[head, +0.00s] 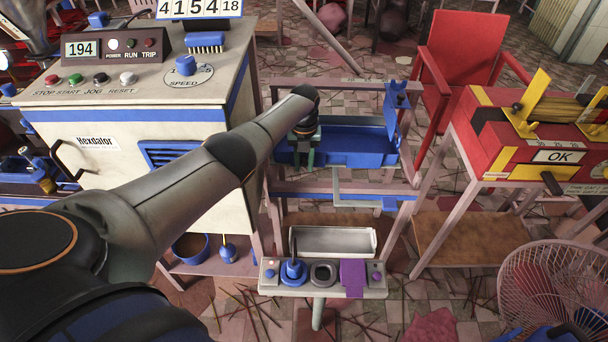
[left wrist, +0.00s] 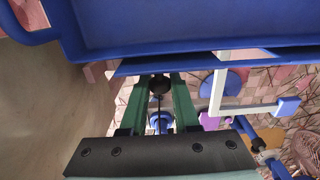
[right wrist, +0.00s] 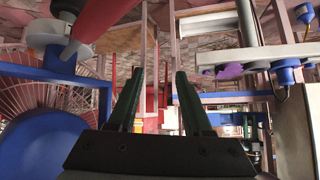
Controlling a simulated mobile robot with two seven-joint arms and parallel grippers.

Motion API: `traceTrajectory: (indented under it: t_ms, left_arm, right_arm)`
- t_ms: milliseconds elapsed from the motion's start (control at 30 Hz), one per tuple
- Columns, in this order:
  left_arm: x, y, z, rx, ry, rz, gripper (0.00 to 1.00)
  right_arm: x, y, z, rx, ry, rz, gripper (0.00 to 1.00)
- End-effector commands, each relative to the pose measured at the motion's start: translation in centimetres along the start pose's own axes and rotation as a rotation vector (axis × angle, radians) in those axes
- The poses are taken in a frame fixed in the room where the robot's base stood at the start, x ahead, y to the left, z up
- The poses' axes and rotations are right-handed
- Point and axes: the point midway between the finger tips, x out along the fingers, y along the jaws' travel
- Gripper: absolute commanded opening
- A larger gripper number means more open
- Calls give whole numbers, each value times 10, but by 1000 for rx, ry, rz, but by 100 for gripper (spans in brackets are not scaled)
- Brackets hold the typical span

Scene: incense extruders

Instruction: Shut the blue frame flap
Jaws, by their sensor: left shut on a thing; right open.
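The blue frame (head: 350,158) sits on a pinkish stand at the centre of the head view. A blue upright piece (head: 393,118), which looks like its flap, stands raised at its right end. My left gripper (head: 303,150) is at the frame's left end, its fingers partly hidden by my own wrist. In the left wrist view its green fingers are shut on a small dark knob (left wrist: 159,85), just below a large blue panel (left wrist: 190,25). What the knob belongs to is unclear. My right gripper (right wrist: 157,80) is open and empty, away from the frame.
A cream machine (head: 130,140) stands close to the left of the frame. A red machine (head: 530,140) and red chair (head: 455,60) stand to the right. Below are a control strip (head: 322,291) and a white tray (head: 332,241). A fan (head: 550,285) is at lower right.

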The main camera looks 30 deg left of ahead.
Motion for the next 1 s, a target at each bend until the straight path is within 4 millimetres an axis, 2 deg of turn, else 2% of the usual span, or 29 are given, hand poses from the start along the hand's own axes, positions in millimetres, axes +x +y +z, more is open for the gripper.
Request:
traceTrajectory:
  t_ms: [33,200,400,767,800,1000]
  left_arm:
    - [4,2,4,-3,-2,1,0]
    - [0,2,4,-2,25,0,0]
    - [-3,2,4,-1,40,-2,0]
    - [-4,2,4,-1,44,-2,0]
    - [-4,2,4,-1,44,-2,31]
    - [-3,1,2,0,47,-2,54]
  right_arm:
    - [9,-2,1,-3,10,-8,50]
    - [16,-7,-3,-8,20,-22,50]
    - [18,-11,1,-13,8,-32,50]
    - [17,-10,-3,-15,17,-31,50]
    - [17,-10,-3,-15,17,-31,50]
    - [17,-9,-3,-15,18,-29,50]
